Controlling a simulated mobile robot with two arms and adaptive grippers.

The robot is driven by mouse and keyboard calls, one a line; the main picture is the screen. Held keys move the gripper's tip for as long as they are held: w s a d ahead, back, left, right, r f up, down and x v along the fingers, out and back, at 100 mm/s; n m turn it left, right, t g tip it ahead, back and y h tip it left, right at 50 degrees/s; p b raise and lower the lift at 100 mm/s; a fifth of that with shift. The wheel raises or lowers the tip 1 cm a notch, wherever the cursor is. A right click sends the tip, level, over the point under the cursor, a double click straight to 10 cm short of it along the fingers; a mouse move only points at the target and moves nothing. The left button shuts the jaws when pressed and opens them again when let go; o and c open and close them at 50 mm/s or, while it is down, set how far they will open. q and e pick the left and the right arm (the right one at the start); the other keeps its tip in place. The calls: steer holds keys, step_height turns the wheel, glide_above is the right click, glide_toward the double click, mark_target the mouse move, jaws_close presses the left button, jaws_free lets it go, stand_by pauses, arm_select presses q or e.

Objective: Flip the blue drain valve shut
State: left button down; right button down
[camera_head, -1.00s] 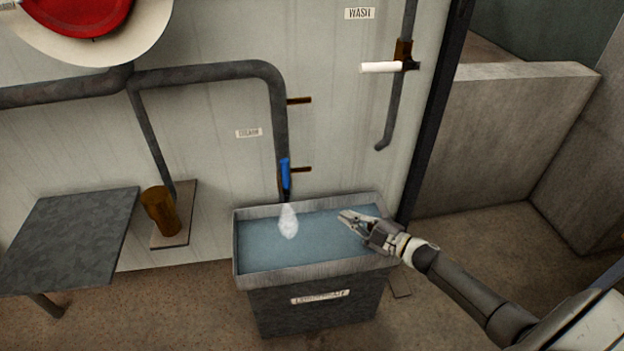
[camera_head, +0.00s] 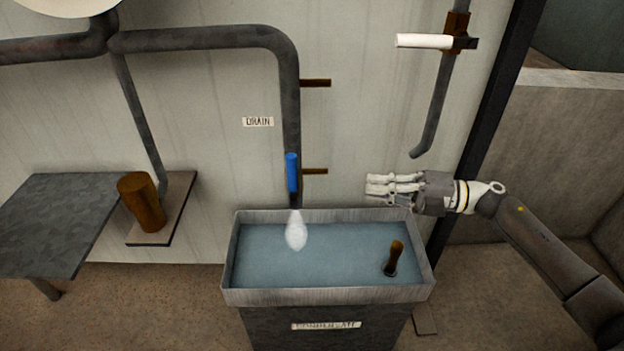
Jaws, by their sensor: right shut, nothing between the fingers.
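The blue drain valve handle (camera_head: 292,172) sits upright on the lower end of the grey drain pipe (camera_head: 290,110), below the DRAIN label (camera_head: 258,121). White steam or water (camera_head: 296,231) comes out under the valve, over the tank. My right gripper (camera_head: 368,190) is shut and empty, to the right of the valve and apart from it. It is above the right rear part of the tank, with its fingers pointing left toward the valve. My left gripper is not in view.
A water-filled metal tank (camera_head: 326,296) stands below the valve. A dark brown object (camera_head: 394,258) shows at its right side. Brown brackets (camera_head: 315,172) jut right of the pipe. A white-handled valve (camera_head: 424,41) is at upper right. A grey table (camera_head: 55,215) stands left.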

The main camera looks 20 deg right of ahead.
glide_toward(293, 182)
steer(key=w+a+r, duration=0.2)
steer(key=a, duration=0.3)
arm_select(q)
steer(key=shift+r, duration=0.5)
arm_select(e)
steer(key=shift+w+a+f, duration=0.25)
steer(key=shift+w+a, duration=0.1)
steer(key=shift+a, duration=0.15)
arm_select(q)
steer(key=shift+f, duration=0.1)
